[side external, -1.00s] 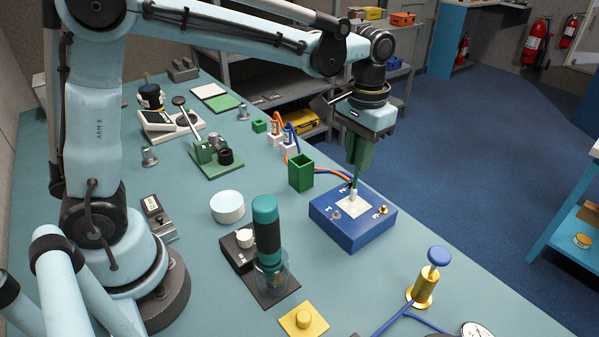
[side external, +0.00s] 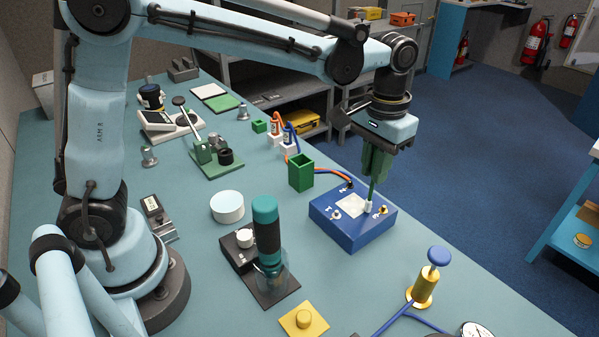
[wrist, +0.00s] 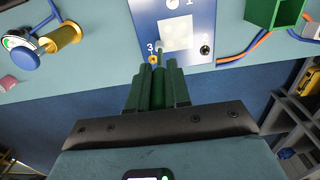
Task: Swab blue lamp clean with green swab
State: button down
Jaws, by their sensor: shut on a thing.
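The blue box (side external: 350,232) stands near the table's far edge, with a pale square panel (side external: 350,205) and small numbered fittings on top. It is the blue thing under the swab; I cannot tell a separate lamp on it. In the wrist view the panel (wrist: 188,32) is at the top. My gripper (side external: 374,178) is above the box's right side, shut on the green swab (side external: 371,192). The swab's white tip points down by the panel's right edge; I cannot tell whether it touches. In the wrist view the tip (wrist: 160,49) is near the yellow-ringed fitting marked 3 (wrist: 153,60).
An open green holder (side external: 301,174) stands left of the box, with orange and blue cables behind it. A gold post with a blue knob (side external: 438,256) stands at the front right. A jar with a teal-topped cylinder (side external: 267,230) stands front left. Table's far edge is close.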

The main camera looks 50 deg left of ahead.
jog(key=shift+d, duration=0.2)
jog(key=shift+r, duration=0.1)
jog(key=shift+r, duration=2.4)
jog(key=s+a+f, duration=0.1)
jog(key=a+f, duration=0.2)
jog(key=a, duration=0.3)
jog(key=shift+s+a+f, duration=0.2)
jog(key=shift+s+f, duration=0.1)
jog(key=shift+f, duration=0.1)
jog(key=shift+f, duration=0.65)
jog(key=shift+d, duration=0.1)
